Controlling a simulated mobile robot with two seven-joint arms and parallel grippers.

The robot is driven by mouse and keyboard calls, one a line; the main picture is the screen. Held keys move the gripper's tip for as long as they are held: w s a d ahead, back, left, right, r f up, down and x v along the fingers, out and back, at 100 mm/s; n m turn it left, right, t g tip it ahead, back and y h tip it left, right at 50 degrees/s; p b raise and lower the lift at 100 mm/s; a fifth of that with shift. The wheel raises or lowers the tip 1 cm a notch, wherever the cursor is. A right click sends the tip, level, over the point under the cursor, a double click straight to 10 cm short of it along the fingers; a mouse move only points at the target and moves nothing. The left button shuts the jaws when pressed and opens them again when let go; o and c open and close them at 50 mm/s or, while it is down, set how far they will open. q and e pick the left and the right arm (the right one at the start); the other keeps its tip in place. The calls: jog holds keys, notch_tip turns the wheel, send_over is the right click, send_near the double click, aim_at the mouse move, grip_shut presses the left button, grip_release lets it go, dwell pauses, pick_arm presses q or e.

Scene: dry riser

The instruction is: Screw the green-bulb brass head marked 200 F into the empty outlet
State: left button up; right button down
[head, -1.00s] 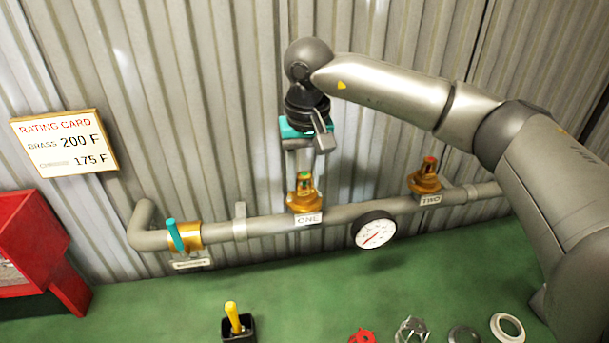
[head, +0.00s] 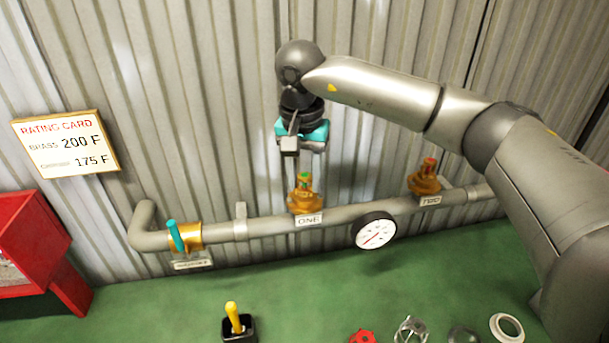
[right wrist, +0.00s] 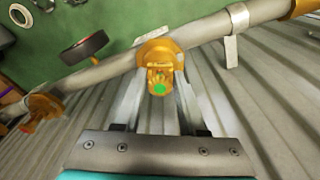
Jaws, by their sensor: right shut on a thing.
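The brass head with the green bulb (head: 305,195) stands upright at the pipe outlet above the label ONE (head: 309,220). My right gripper (right wrist: 160,74) points down at it from above, its fingers shut on the head. In the right wrist view the head (right wrist: 158,88) sits between the two fingertips, the green bulb facing the camera. The outlet's opening is hidden under the head, and I cannot tell how deep the thread sits. The 200 F mark is not readable on the head; the rating card (head: 66,143) reads brass 200 F. My left gripper is not in view.
A brass head with a red bulb (head: 427,178) stands at outlet TWO. A gauge (head: 375,231) hangs on the pipe (head: 340,214) between them, and a teal-levered valve (head: 186,236) is at left.

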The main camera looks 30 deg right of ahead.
dwell(0.3)
jog(key=m, duration=0.6)
jog(key=shift+f+g+p, duration=0.1)
jog(key=shift+g+p, duration=0.2)
jog(key=shift+p, duration=0.1)
jog(key=shift+m, duration=1.2)
jog(key=shift+c, duration=2)
grip_release()
